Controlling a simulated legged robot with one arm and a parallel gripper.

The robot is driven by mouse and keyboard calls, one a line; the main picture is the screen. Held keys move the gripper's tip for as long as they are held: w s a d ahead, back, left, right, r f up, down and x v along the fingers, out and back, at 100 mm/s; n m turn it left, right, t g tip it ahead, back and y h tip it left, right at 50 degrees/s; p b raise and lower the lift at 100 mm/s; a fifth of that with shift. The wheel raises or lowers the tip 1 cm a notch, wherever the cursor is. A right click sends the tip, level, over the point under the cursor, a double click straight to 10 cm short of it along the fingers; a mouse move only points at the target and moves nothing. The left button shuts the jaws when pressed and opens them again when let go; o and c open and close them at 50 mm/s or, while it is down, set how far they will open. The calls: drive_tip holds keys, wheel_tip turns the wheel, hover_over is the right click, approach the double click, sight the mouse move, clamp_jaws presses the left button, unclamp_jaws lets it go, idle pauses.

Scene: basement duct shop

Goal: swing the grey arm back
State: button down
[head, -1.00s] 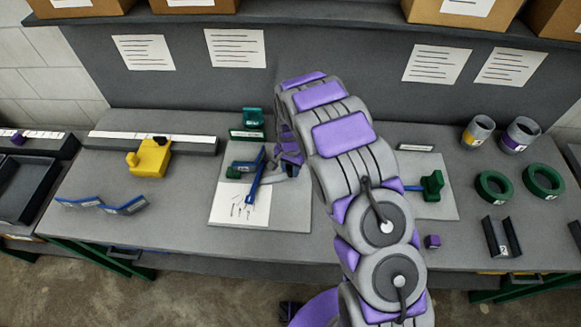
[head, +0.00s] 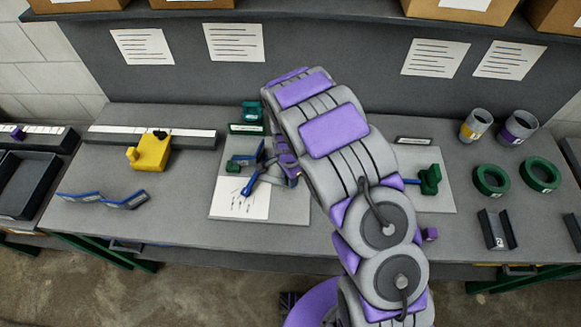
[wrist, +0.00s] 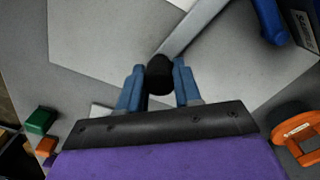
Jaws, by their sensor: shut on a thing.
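The grey arm (wrist: 192,28) runs from the upper right to a black knob (wrist: 159,75) at its end in the wrist view. My gripper (wrist: 158,88) has its two blue fingers on either side of the knob and is shut on it. In the head view my gripper (head: 287,168) is low over the light board (head: 286,211), right beside the blue-and-green fixture. That fixture has a slanted blue bar (head: 257,179). The grey arm is mostly hidden there behind my gripper and arm links.
A yellow block (head: 151,152) and blue hinged strips (head: 100,201) lie left. A green holder (head: 430,179) stands right, with green rings (head: 490,180) and grey cups (head: 476,126) beyond. A blue part (wrist: 269,20) and an orange ring (wrist: 294,128) show in the wrist view.

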drive_tip(key=s+a+m+p, duration=0.1)
drive_tip(key=s+m+p, duration=0.1)
drive_tip(key=s+a+m+p, duration=0.2)
drive_tip(key=m, duration=0.1)
drive_tip(key=s+a+m+p, duration=0.2)
drive_tip(key=s+m, duration=0.1)
drive_tip(key=shift+r, duration=0.25)
drive_tip(key=a+m+p, duration=0.1)
drive_tip(key=s+a+m+p, duration=0.1)
drive_tip(key=shift+s+a+m+p, duration=0.15)
drive_tip(key=shift+a+m+p, duration=0.1)
drive_tip(key=shift+m+p, duration=0.15)
drive_tip(key=shift+s+a+f+m+p, duration=0.1)
drive_tip(key=shift+a+f+m+p, duration=0.05)
drive_tip(key=shift+a+m+p, duration=0.4)
drive_tip(key=c, duration=1.2)
unclamp_jaws()
drive_tip(key=shift+c, duration=0.2)
drive_tip(key=o, duration=0.5)
drive_tip(key=shift+a+f, duration=0.1)
drive_tip(key=shift+a, duration=0.1)
drive_tip(key=shift+c, duration=0.2)
drive_tip(key=shift+d, duration=0.1)
